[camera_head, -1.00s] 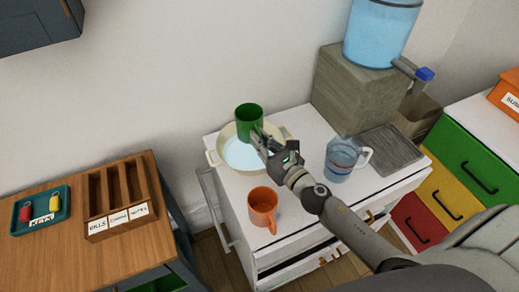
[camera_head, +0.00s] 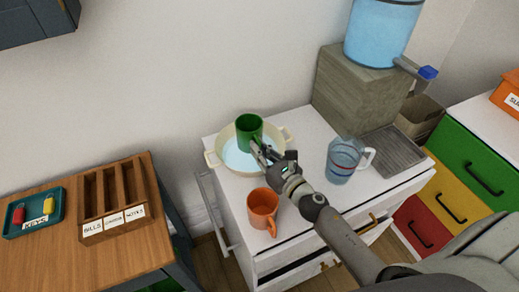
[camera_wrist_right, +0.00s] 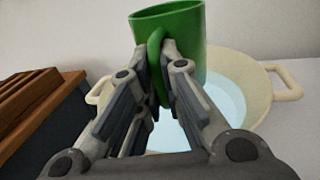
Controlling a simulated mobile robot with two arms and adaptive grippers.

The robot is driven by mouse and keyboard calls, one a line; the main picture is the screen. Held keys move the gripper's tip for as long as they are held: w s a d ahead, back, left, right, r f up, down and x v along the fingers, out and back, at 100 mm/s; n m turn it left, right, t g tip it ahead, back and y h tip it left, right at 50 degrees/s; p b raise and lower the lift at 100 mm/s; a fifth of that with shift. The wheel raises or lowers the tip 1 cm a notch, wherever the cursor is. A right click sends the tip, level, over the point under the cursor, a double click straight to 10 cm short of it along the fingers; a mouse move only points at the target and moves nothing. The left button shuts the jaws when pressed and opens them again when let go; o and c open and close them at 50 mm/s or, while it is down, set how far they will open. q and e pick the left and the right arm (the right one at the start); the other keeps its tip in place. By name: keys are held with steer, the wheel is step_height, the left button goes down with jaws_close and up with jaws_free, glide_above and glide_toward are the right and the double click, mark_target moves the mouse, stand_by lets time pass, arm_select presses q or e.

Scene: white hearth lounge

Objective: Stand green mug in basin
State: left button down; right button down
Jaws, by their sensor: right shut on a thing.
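The green mug (camera_head: 249,128) is upright over the cream basin (camera_head: 215,147), which holds light blue water and has two side handles. My right gripper (camera_head: 258,148) is shut on the mug's handle. The right wrist view shows the mug (camera_wrist_right: 180,35) with its handle between the fingers of my right gripper (camera_wrist_right: 160,60), and the basin (camera_wrist_right: 262,95) behind and below. The mug's base is partly hidden by the fingers, so I cannot tell whether it touches the basin floor. My left gripper is not in view.
An orange mug (camera_head: 263,207) stands in front of the basin on the white cabinet top (camera_head: 305,128). A clear jug (camera_head: 342,160) stands right of my arm. A water dispenser (camera_head: 382,32) on a block and a grey drain tray (camera_head: 392,150) are further right.

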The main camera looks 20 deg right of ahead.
steer(key=shift+f, duration=0.2)
steer(key=c, duration=1.6)
jaws_free()
steer(key=shift+r, duration=0.1)
steer(key=shift+r+p, duration=0.6)
steer(key=b+v, duration=0.3)
steer(key=v, duration=0.9)
steer(key=shift+b, duration=0.4)
